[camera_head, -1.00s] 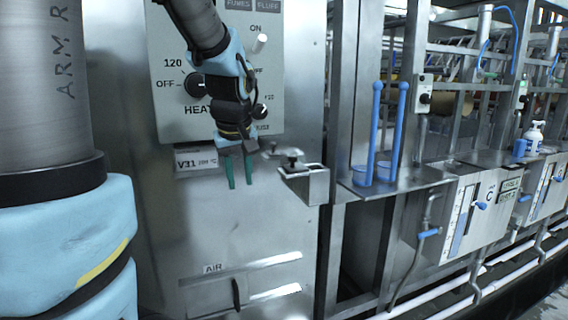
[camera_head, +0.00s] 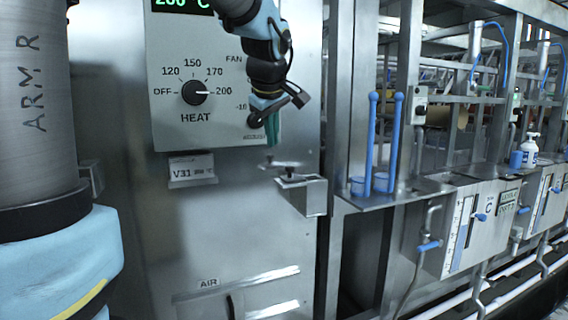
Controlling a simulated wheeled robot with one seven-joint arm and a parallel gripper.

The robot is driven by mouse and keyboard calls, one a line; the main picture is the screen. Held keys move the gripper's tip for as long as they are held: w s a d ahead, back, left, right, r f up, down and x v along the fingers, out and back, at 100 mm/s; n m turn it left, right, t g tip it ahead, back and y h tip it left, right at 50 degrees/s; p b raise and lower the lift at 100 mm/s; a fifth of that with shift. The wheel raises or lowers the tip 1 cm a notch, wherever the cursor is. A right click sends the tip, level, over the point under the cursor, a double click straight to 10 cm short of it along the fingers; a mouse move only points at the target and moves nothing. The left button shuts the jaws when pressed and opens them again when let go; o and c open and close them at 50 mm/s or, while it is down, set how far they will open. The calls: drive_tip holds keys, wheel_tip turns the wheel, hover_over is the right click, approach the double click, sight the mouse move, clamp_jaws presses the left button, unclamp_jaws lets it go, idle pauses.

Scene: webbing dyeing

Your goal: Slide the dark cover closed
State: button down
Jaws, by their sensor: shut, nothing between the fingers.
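The task's dark cover is not plainly identifiable. Low on the steel cabinet is a slot marked AIR (camera_head: 208,282) between two bright rails, with a narrow dark upright piece (camera_head: 230,306) in it; the bottom of the picture cuts this off. My gripper (camera_head: 272,131) has teal fingers, shut together and pointing down, with nothing visible between them. It is in front of the right edge of the heat panel, well above the AIR slot and apart from it.
A small steel bracket with a dark knob (camera_head: 303,194) juts out just below my gripper. The heat panel (camera_head: 165,75) has a knob (camera_head: 195,92). Blue-handled tools (camera_head: 371,140) stand on a shelf to the right.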

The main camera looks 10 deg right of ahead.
drive_tip(key=p+x, duration=0.1)
drive_tip(key=x, duration=0.2)
drive_tip(key=d+p+x, duration=0.1)
drive_tip(key=p+x, duration=0.1)
drive_tip(key=x, duration=0.2)
drive_tip(key=w+d+r+p+x, duration=0.1)
drive_tip(key=x, duration=0.3)
drive_tip(key=shift+d, duration=0.1)
drive_tip(key=shift+w+d+f+p, duration=0.25)
drive_tip(key=shift+w+d+p, duration=0.05)
drive_tip(key=shift+d+p, duration=0.05)
drive_tip(key=d, duration=0.3)
drive_tip(key=w+d, duration=0.1)
drive_tip(key=d, duration=0.3)
drive_tip(key=shift+w+b, duration=0.2)
drive_tip(key=shift+b, duration=0.2)
